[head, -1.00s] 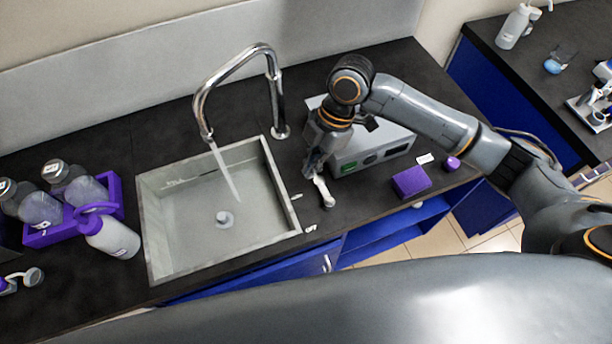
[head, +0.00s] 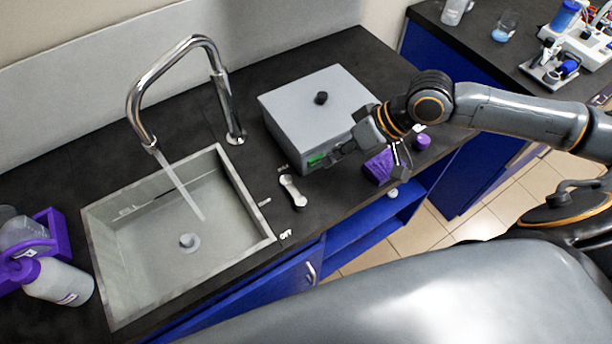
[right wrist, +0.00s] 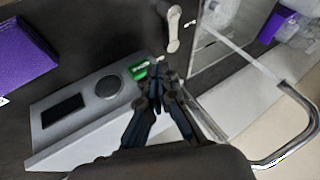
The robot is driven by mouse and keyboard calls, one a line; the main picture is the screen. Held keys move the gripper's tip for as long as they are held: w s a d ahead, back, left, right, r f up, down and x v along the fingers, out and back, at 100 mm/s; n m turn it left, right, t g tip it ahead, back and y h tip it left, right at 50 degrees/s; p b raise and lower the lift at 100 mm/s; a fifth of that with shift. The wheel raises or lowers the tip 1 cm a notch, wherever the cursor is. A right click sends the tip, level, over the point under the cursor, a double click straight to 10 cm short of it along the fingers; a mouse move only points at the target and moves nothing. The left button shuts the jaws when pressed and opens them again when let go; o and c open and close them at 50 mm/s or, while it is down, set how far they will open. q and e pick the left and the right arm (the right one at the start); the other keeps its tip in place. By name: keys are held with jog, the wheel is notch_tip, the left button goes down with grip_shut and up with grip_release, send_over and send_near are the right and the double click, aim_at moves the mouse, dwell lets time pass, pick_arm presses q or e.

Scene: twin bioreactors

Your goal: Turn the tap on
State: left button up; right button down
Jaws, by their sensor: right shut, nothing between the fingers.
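The chrome tap (head: 160,85) arches over the grey sink (head: 255,205), and a stream of water (head: 182,185) runs from its spout. The tap also shows at the right of the right wrist view (right wrist: 300,105). A pale lever handle (head: 292,190) lies on the black counter right of the sink; it also shows near the top of the right wrist view (right wrist: 174,30). My right gripper (head: 340,152) is shut and empty, by the front of the grey box, to the right of the lever and apart from it. My left gripper is not in view.
A purple block (head: 380,167) sits near the counter's front edge. An OFF label (head: 286,235) is by the sink's front right corner. A white bottle (head: 60,282) stands left of the sink.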

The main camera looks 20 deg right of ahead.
aim_at(291, 182)
jog(key=p+x, duration=0.1)
jog(key=x, duration=0.9)
jog(key=shift+a+r+p, duration=0.25)
jog(key=shift+a+p, duration=0.2)
jog(key=shift+p, duration=0.55)
jog(key=shift+a+f, duration=0.1)
jog(key=shift+a, duration=0.05)
jog(key=shift+f, duration=0.1)
